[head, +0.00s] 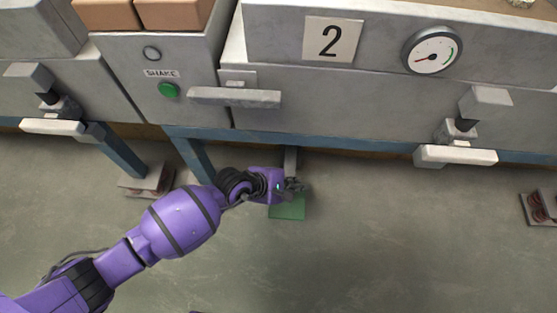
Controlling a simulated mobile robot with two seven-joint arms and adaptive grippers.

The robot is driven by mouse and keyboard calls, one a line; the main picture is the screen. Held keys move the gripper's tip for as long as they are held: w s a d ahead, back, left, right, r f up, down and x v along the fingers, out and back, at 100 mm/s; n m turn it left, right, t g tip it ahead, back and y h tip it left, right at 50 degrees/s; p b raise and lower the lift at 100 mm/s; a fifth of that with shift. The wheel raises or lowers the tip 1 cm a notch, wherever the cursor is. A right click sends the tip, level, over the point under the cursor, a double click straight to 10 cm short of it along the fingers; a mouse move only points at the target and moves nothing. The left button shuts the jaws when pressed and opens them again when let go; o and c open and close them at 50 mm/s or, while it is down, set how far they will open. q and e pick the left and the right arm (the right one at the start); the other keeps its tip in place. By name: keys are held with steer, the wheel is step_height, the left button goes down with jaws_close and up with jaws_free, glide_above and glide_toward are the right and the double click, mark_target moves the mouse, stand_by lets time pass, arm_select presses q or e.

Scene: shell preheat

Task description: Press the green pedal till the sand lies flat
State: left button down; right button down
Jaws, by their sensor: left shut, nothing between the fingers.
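The green pedal (288,211) is low down in the head view, below the grey machine and near the floor. My left arm comes in from the left, and my left gripper (297,187) is over the pedal's upper part, hiding some of it. The left gripper is shut and empty. I cannot tell whether its fingers touch the pedal. The sand's surface is not clearly seen; only a tan strip (470,9) shows at the top edge. My right gripper is not in view.
A dial gauge (432,50) sits beside the number 2 plate (331,39). A grey bar handle (235,97) juts out above my gripper. Blue legs (121,153) stand left; the floor in front is clear.

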arm_select(q)
steer(key=shift+w+d+f, duration=0.1)
steer(key=shift+w+f, duration=0.1)
steer(key=shift+f, duration=0.1)
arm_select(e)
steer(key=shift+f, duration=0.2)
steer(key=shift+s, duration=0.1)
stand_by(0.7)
arm_select(q)
steer(key=shift+f, duration=0.1)
